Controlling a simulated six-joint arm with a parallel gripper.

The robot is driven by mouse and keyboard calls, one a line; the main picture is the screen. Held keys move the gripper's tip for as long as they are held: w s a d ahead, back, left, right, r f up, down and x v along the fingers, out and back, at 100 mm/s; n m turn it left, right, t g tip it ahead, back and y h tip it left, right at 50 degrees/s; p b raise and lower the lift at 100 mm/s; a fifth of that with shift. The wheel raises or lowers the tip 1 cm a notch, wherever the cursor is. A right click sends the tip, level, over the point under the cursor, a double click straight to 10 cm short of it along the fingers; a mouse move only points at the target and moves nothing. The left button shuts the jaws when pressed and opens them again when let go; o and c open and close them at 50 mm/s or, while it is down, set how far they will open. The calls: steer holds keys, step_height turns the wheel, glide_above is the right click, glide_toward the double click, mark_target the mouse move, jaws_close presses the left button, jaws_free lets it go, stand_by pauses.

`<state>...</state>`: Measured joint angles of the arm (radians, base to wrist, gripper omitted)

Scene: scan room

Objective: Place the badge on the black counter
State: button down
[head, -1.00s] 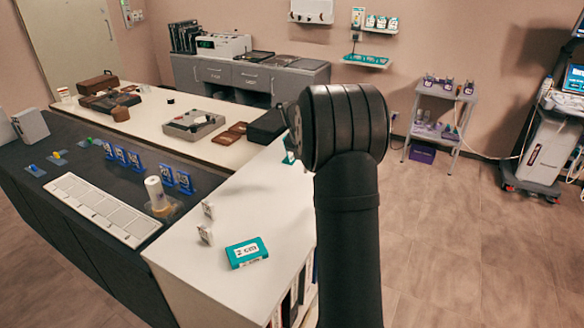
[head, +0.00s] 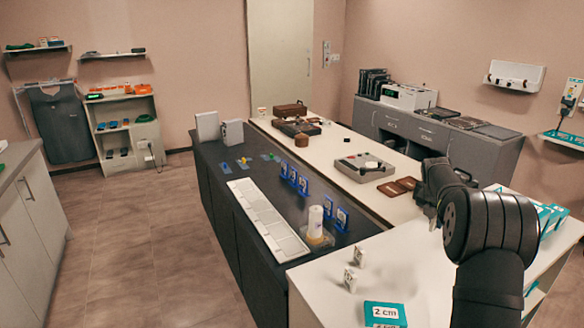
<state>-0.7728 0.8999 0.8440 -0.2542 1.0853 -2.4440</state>
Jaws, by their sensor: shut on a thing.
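The black counter (head: 222,172) runs along the left of the white worktop, with a bare dark stretch on its left part. Several blue-framed badge-like stands (head: 303,186) stand on it in a line. My gripper (head: 428,205) shows at the right, partly hidden behind my arm, above the white worktop and right of the black counter. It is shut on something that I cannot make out. I cannot pick out the badge for certain.
A white segmented tray (head: 266,218) and a pale cylinder (head: 315,222) occupy the counter's front part. Two small white upright pieces (head: 350,280) and a teal "2 cm" box (head: 385,315) are on the white worktop. A grey device (head: 364,167) lies farther back. Floor at left is clear.

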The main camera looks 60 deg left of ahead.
steer(key=shift+n, duration=0.7)
steer(key=s+a+f, duration=0.1)
steer(key=a, duration=0.3)
steer(key=s+a+f, duration=0.1)
steer(key=s+a, duration=0.1)
steer(key=a, duration=0.2)
steer(key=s+a+f, duration=0.1)
steer(key=s+a, duration=0.1)
steer(key=a, duration=0.3)
steer(key=shift+s+f, duration=0.1)
steer(key=shift+f, duration=0.3)
steer(key=n+y, duration=0.1)
glide_above(352, 243)
steer(key=s, duration=0.1)
step_height(352, 243, down, 4)
steer(key=f, duration=1)
steer(key=shift+s+d, duration=0.15)
steer(key=shift+d, duration=0.2)
steer(key=c, duration=1.8)
jaws_free()
steer(key=shift+f, duration=0.1)
steer(key=shift+c, duration=0.2)
steer(key=o, duration=0.4)
